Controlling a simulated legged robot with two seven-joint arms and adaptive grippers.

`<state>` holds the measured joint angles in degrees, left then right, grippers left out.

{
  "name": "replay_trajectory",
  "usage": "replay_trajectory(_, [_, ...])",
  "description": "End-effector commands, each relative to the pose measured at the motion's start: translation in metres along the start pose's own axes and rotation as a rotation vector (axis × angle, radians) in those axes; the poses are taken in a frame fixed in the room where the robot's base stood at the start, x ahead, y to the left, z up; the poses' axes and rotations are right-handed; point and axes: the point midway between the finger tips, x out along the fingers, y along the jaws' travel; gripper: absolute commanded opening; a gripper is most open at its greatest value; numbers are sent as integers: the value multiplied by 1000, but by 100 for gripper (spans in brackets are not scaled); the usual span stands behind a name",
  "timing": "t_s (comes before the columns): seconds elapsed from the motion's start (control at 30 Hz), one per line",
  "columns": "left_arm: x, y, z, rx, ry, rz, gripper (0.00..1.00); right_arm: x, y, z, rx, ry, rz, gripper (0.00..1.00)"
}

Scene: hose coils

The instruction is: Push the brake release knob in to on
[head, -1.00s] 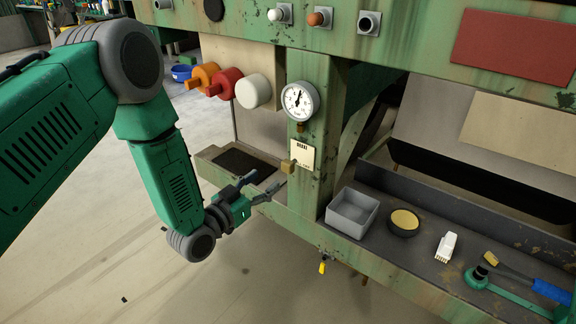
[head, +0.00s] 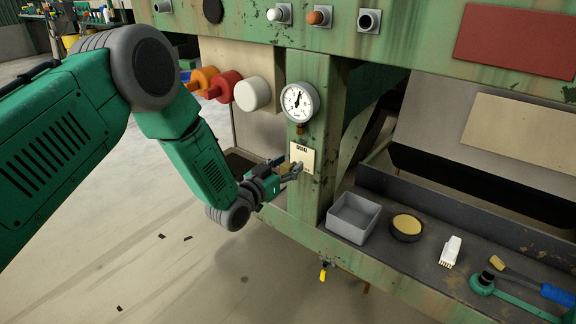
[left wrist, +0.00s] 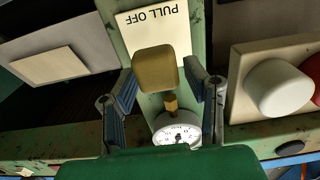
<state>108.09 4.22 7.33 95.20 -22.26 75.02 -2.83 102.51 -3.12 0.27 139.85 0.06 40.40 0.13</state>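The brake release knob, a brass-coloured block (left wrist: 157,68), shows in the left wrist view in front of a cream label plate (left wrist: 150,22) reading "PULL OFF" upside down. In the head view the plate (head: 303,152) is on the green post, and my gripper mostly hides the knob. My left gripper (head: 289,168) is at the plate's lower part. In the left wrist view its two fingers (left wrist: 159,76) are spread, one on each side of the knob, with gaps visible. I cannot tell whether anything touches the knob. My right gripper is not in view.
A pressure gauge (head: 299,101) sits on the post above the plate. Orange, red and white (head: 252,93) round fittings are to its left. A grey bin (head: 353,217), a dark round tin (head: 406,227) and tools lie on the ledge at right. Open floor is below my arm.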

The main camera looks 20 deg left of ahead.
Motion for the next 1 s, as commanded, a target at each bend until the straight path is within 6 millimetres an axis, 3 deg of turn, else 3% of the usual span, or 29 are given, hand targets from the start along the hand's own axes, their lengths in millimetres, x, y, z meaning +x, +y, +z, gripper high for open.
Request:
replay_trajectory(0.03, [0, 0, 0, 0, 0, 0, 18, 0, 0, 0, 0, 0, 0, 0])
replay_trajectory(0.1, [0, 0, 0, 0, 0, 0, 0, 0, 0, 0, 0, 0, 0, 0])
replay_trajectory(0.27, [3, 0, 1, 1, 1, 1, 0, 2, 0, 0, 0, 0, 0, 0])
replay_trajectory(0.5, [33, 0, 2, 1, 0, 1, 0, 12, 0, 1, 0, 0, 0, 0])
replay_trajectory(0.77, [35, 0, 0, 0, -1, 0, 0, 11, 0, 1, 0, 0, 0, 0])
replay_trajectory(0.8, [35, 0, 0, 0, 0, 0, 34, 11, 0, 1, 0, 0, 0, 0])
replay_trajectory(0.83, [35, 0, 0, 0, 0, 0, 44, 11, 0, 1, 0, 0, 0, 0])
replay_trajectory(0.87, [35, 0, 0, 0, 0, 0, 50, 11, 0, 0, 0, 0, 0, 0])
replay_trajectory(1.0, [34, 0, 0, 0, 0, 0, 50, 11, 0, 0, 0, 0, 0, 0])
